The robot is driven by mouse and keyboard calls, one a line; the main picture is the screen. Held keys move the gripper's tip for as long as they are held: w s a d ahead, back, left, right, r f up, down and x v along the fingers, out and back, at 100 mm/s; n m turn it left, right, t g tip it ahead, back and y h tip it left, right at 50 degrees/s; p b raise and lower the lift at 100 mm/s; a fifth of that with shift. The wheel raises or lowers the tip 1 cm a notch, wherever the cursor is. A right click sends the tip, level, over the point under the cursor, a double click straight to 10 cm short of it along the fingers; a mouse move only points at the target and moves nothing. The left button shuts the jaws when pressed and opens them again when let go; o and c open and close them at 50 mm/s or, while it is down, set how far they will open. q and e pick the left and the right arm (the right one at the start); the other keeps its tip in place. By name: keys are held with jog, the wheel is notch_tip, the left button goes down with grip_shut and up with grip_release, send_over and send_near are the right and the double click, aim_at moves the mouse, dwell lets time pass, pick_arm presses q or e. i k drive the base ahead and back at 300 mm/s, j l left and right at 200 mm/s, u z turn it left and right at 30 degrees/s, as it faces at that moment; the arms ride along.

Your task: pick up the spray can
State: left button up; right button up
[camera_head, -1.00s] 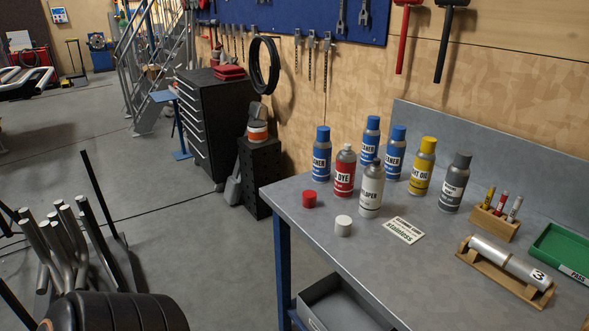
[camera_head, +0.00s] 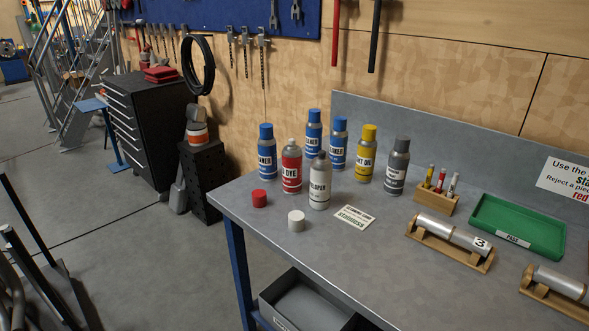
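Several spray cans stand upright in a group on the grey workbench (camera_head: 385,255). Three have blue caps and read as cleaner: one at the left (camera_head: 266,151), one at the back (camera_head: 314,133) and one right of it (camera_head: 338,144). A red dye can (camera_head: 291,168) and a white-grey developer can (camera_head: 320,183) stand uncapped in front. A yellow-capped can (camera_head: 366,154) and a dark-capped grey can (camera_head: 397,167) stand to the right. A loose red cap (camera_head: 260,198) and white cap (camera_head: 296,221) lie in front. Neither of my grippers shows.
A label card (camera_head: 355,217) lies before the cans. To the right are a wooden marker holder (camera_head: 436,196), a green tray (camera_head: 518,227) and metal tubes on wooden cradles (camera_head: 451,240). A grey bin (camera_head: 306,302) sits below the bench edge. Floor at left is mostly open.

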aim_at(292, 156)
jog(key=z, duration=1.75)
jog(key=j+u, duration=0.1)
jog(key=u, duration=1.55)
jog(key=i+j+z, duration=0.15)
jog(key=j+z, duration=0.25)
jog(key=i+j+z, duration=0.15)
jog(key=z, duration=0.25)
jog(key=j+z, duration=0.35)
jog(key=j, duration=0.15)
jog(key=i, duration=0.05)
